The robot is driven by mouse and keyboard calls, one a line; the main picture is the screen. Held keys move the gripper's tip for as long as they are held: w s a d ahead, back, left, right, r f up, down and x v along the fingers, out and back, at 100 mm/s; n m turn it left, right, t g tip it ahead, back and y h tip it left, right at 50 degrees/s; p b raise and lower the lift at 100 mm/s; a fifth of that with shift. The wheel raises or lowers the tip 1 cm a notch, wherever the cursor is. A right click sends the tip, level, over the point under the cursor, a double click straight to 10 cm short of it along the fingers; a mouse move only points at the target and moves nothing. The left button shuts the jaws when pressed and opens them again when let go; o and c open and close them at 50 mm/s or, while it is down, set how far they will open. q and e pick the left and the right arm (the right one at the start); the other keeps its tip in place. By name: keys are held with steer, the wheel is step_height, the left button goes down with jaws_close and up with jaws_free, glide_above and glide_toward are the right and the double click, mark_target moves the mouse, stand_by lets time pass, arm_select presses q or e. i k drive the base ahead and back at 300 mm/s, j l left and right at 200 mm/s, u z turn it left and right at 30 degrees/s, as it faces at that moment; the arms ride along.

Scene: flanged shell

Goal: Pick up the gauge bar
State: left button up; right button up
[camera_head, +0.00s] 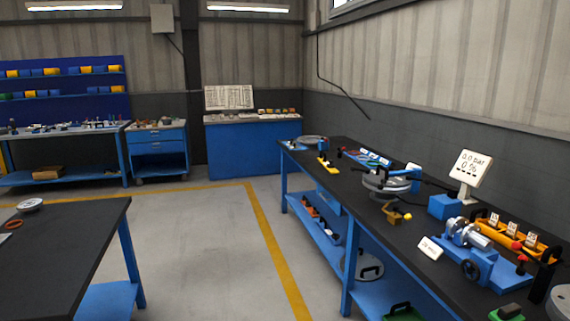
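I cannot tell for sure which thing is the gauge bar. A small yellow bar with dark parts on it (326,165) lies on the far part of the right workbench. A longer orange-yellow holder (498,236) with white labelled faces and black end handles sits near the wall on the same bench, at the right of the picture. Neither of my grippers shows in the head view.
The long dark-topped right workbench (345,187) carries a round metal flanged part (386,181), a blue clamping fixture (478,262) and a display (470,166). Another dark table (70,232) stands at left. Open grey floor (205,240) lies between them.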

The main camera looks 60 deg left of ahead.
mark_target(327, 161)
steer(key=u, duration=1.7)
steer(key=i+j+u, duration=0.2)
steer(key=i, duration=0.15)
steer(key=i+u, duration=0.2)
steer(key=i, duration=0.2)
steer(key=i+u, duration=0.2)
steer(key=i, duration=1.5)
steer(key=i+j+z, duration=0.15)
steer(key=i+z, duration=0.15)
steer(key=i, duration=0.25)
steer(key=i+j+z, duration=0.35)
steer(key=i, duration=0.2)
steer(key=i+j+z, duration=0.3)
steer(key=i, duration=0.25)
